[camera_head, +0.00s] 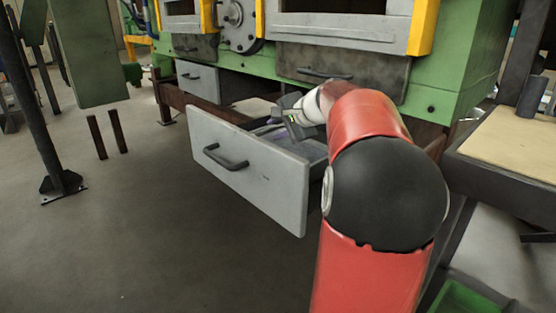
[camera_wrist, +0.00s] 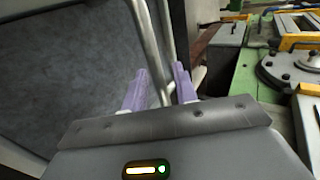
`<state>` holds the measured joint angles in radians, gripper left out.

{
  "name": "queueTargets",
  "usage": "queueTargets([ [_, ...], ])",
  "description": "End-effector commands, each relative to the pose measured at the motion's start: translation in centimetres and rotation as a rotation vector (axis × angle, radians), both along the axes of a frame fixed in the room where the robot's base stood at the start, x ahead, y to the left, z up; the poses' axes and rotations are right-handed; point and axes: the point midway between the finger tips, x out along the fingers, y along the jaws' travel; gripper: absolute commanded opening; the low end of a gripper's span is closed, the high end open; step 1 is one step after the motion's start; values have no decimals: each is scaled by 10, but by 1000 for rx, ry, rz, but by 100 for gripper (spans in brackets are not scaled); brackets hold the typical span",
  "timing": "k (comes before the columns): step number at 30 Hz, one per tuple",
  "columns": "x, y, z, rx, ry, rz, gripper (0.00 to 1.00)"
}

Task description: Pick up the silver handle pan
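My gripper (camera_wrist: 161,70) shows two purple fingers in the wrist view, spread apart with a gap between them. Silver rods, which look like the pan's handle (camera_wrist: 149,32), run down from the top edge into the gap between the fingers. I cannot tell whether the fingers touch them. The pan's body is not clearly told apart from the dark grey surface (camera_wrist: 75,75) at the left. In the head view my gripper (camera_head: 285,120) is low inside the open drawer (camera_head: 245,170), partly hidden by my arm; the pan is not made out there.
The drawer's grey front with a dark handle (camera_head: 225,158) juts out from under the green furnace (camera_head: 460,75). A table with a tan top (camera_head: 510,150) stands at the right. A dark post (camera_head: 40,110) stands at the left. The floor (camera_head: 130,230) in front is clear.

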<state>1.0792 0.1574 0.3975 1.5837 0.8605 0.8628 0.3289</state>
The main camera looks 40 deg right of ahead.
Motion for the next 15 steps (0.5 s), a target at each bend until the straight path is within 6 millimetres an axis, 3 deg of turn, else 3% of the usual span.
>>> queueTargets([
  [1,0,0,0,0,0,0,21],
  [6,0,0,0,0,0,0,0],
  [15,0,0,0,0,1,0,0],
])
